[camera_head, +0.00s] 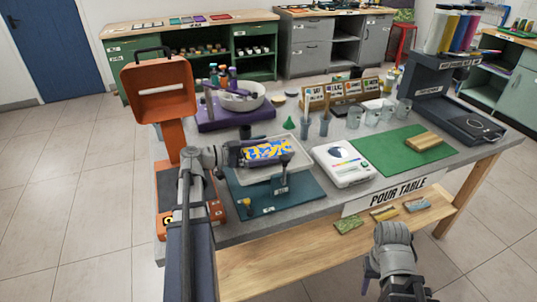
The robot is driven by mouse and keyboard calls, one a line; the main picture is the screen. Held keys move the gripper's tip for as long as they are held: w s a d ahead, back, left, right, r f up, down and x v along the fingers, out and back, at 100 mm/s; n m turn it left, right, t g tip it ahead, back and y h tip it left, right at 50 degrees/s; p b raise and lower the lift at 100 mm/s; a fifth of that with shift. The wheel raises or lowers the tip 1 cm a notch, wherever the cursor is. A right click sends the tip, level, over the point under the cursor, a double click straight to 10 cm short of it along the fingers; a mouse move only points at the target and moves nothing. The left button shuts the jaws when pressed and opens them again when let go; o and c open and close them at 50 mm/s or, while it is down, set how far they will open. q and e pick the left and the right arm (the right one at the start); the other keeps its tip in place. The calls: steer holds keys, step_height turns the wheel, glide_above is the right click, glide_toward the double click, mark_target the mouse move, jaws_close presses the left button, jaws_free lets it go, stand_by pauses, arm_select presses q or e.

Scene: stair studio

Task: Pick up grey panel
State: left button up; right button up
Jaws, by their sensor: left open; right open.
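A small grey-blue slab (417,204), the likeliest grey panel, lies at the right of a row of small slabs on the wooden shelf below the pour table's top. My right gripper (371,278) points down in front of that shelf, apart from the slab, and looks empty. Its fingers are partly hidden by its wrist. My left gripper (278,152) reaches right over the white tray (293,172). It is open, and a blue-and-yellow patterned surface (266,150) shows by its fingers. I cannot tell whether they touch it.
A green patterned slab (349,225) and a yellowish slab (385,213) lie left of the grey-blue one. The tabletop (330,203) overhangs the shelf. A white scale (343,172) and a green mat (398,152) are on top. The floor at right is clear.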

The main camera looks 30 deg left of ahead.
mark_target(269, 150)
arm_select(q)
steer(key=shift+w+d+f, duration=0.1)
steer(key=shift+w+d, duration=0.4)
steer(key=shift+w, duration=0.05)
steer(key=c, duration=1.2)
steer(key=shift+o, duration=0.2)
step_height(269, 150, up, 10)
steer(key=p, duration=1)
